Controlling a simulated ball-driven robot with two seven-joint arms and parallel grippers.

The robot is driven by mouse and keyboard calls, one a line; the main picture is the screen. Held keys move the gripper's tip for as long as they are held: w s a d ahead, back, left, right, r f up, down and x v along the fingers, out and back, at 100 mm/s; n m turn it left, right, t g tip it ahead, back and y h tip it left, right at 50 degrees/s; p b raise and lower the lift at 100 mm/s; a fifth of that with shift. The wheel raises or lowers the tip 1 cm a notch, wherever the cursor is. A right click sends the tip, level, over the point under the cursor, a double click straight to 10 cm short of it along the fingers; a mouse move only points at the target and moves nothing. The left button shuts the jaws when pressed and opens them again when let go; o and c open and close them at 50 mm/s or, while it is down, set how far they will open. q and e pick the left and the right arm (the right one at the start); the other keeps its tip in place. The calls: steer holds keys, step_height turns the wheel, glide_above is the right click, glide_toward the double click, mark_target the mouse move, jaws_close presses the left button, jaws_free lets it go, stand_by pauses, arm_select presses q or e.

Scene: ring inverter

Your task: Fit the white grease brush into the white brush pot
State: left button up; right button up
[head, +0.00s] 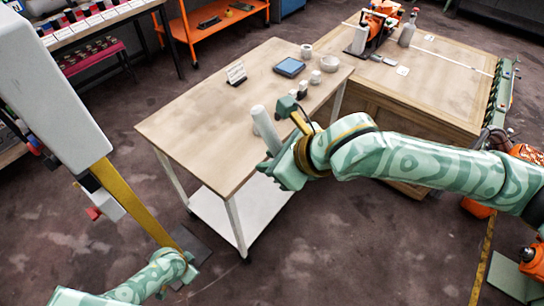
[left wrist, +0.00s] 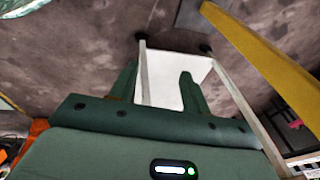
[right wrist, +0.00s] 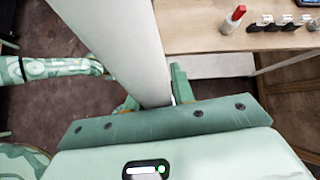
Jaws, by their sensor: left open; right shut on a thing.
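The white grease brush (head: 264,126) shows as a pale, plain cylinder, slightly tilted in the head view. My right gripper (head: 279,166) is shut on its lower part, at the near edge of the table. The brush fills much of the right wrist view (right wrist: 125,45), its upper end out of frame. Small white pots stand at the table's far end, one at the back (head: 306,50) and one nearer (head: 315,77); I cannot tell which is the brush pot. My left gripper (left wrist: 158,88) is open and empty, low beside the table.
The wooden table (head: 205,125) is mostly clear on its left. It carries a blue box (head: 289,67), a small sign (head: 236,74), a white bowl (head: 329,64) and small dark-and-white items (right wrist: 285,22). A yellow beam (head: 135,205) stands near my left arm.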

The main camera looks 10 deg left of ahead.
arm_select(q)
steer(key=s+d+f+n, duration=0.1)
steer(key=s+d+f, duration=0.1)
steer(key=s, duration=0.7)
steer(key=s+d+f+g, duration=0.1)
steer(key=s+d+f, duration=0.1)
steer(key=s, duration=0.7)
steer(key=s+d+f+n+g, duration=0.1)
steer(key=s+d+f, duration=0.1)
steer(key=s, duration=0.7)
steer(key=shift+s+f+n+h, duration=0.3)
steer(key=shift+f, duration=0.05)
